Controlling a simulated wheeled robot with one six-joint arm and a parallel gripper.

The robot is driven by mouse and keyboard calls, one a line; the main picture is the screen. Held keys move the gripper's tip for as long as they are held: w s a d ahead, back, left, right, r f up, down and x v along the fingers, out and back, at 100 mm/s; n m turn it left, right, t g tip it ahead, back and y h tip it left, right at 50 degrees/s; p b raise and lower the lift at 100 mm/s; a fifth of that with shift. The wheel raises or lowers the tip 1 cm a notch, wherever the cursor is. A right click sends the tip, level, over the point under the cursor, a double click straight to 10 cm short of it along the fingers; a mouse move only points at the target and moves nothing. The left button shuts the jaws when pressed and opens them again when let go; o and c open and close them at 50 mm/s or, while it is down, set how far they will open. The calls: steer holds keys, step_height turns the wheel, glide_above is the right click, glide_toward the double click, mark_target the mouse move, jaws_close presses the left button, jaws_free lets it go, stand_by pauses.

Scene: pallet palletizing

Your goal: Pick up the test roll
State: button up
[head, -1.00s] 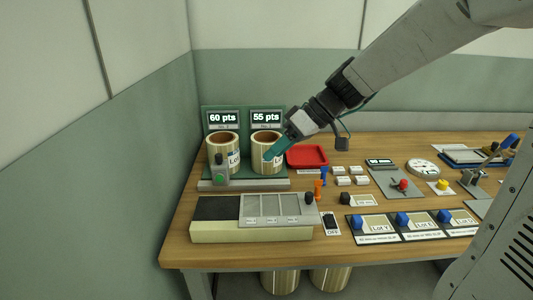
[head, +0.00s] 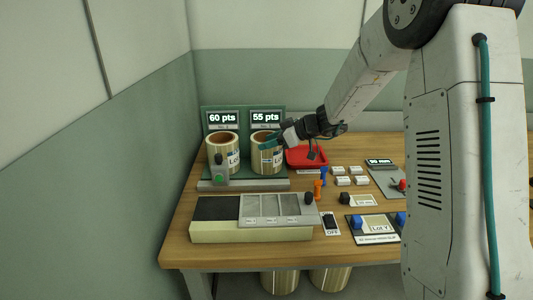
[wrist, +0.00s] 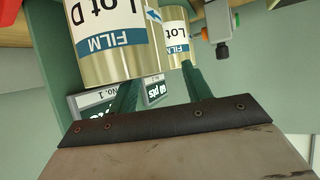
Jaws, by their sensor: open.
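Two film rolls stand at the back left of the bench, one under the "60 pts" display (head: 222,118) and one under the "55 pts" display (head: 265,118). The left roll (head: 231,160) and right roll (head: 268,163) have pale metallic sides, brown cores and white-blue labels. Nothing I can read marks either as the test roll. My gripper (head: 272,143) is open, its teal fingers at the upper front of the right roll. In the wrist view, a large "Lot D" film roll (wrist: 115,60) appears upside down near my open fingers (wrist: 158,80); contact is unclear. A second roll (wrist: 177,30) is behind it.
A red tray (head: 307,156) lies just right of the rolls. A grey-lidded box (head: 250,232) stands at the front, with orange and blue pegs (head: 320,186) nearby. My arm hides the bench's right part. More rolls (head: 280,281) stand underneath.

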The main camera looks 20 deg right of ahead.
steer(key=x, duration=0.3)
steer(key=shift+w+a, duration=0.1)
steer(key=shift+w, duration=0.05)
jaws_close()
steer(key=shift+f, duration=0.1)
stand_by(1.1)
